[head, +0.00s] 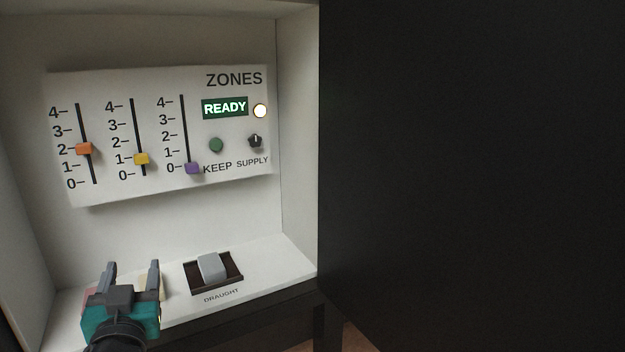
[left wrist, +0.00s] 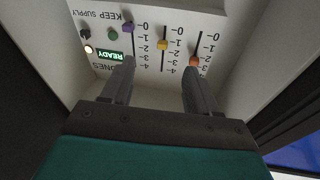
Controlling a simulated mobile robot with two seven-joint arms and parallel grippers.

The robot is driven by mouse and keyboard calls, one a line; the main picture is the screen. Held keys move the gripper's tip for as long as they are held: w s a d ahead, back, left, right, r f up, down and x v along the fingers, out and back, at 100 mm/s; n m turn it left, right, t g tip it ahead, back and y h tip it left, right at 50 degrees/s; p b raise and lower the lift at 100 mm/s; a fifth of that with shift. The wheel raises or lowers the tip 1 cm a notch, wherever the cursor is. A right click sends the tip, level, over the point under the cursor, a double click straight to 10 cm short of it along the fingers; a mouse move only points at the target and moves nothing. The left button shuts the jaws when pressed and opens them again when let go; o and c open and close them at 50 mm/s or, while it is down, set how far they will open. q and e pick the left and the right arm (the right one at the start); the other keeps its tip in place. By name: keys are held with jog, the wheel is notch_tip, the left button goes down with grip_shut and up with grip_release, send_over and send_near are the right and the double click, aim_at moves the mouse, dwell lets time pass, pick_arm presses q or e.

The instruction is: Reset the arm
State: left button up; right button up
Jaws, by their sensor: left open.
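My left gripper (head: 132,270) is open and empty, low at the front left of the white cabinet niche, with its fingers pointing toward the back wall. In the left wrist view its two fingers (left wrist: 157,88) are spread apart, with the panel upside down beyond them. The panel (head: 236,180) has an orange slider (head: 84,149) near 2, a yellow slider (head: 141,159) near 1 and a purple slider (head: 192,168) at 0. The gripper is apart from the panel. My right gripper is not in view.
A READY display (head: 225,107) is lit beside a glowing lamp (head: 260,111). Below are a green button (head: 216,145) and a black knob (head: 255,141). A grey DRAUGHT rocker (head: 211,267) sits on the ledge right of my gripper. A large black surface (head: 470,170) fills the right side.

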pick_arm(q)
jog(key=s+d+f+m+g+h+p, duration=0.2)
jog(key=s+d+f+g+h+p, duration=0.2)
jog(key=s, duration=0.6)
jog(key=s+d+f+m+g+h+p, duration=0.2)
jog(key=s+d+f+g+h+p, duration=0.1)
jog(key=s+d+f+p, duration=0.4)
jog(key=s+f+h+p, duration=0.1)
jog(key=s+f+p, duration=0.1)
jog(key=s+p, duration=0.1)
jog(key=shift+s+d+f+m+g+h, duration=0.2)
jog(key=shift+s+m+g+h, duration=0.1)
jog(key=shift+m+g, duration=0.1)
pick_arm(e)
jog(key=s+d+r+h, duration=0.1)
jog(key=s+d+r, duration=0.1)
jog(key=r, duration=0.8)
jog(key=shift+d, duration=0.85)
pick_arm(q)
jog(key=shift+w, duration=0.1)
